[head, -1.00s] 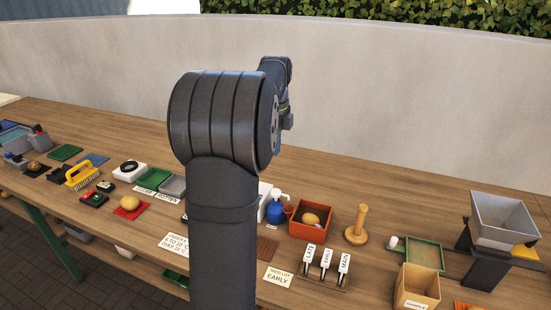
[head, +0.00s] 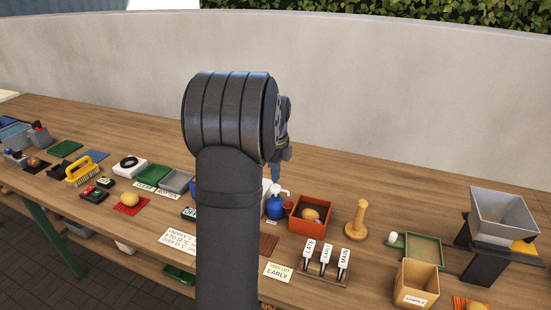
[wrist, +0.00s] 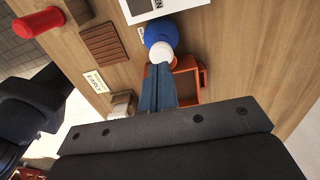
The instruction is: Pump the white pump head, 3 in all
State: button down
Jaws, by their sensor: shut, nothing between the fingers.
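The blue pump bottle (head: 274,208) stands upright on the table near the middle, with its white pump head (head: 279,189) on top. My gripper (head: 275,176) points down just above the pump head, partly hidden behind my own arm. In the wrist view, the closed fingers of my gripper (wrist: 159,68) end right at the edge of the white pump head (wrist: 162,51), with the blue bottle (wrist: 160,32) beyond it. The fingers hold nothing. I cannot tell whether they touch the pump head.
An orange-red box (head: 311,228) with a potato stands close to the right of the bottle. A wooden peg stand (head: 356,228) and a row of labelled levers (head: 326,260) are further right. A brown ribbed mat (wrist: 104,44) lies near the bottle.

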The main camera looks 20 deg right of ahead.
aim_at(275, 187)
jog(key=shift+f, duration=1.2)
jog(key=shift+s+a+f, duration=0.1)
jog(key=shift+s+f, duration=0.05)
jog(key=shift+f, duration=1.35)
notch_tip(275, 187, up, 15)
jog(key=shift+r, duration=0.1)
jog(key=shift+r, duration=0.95)
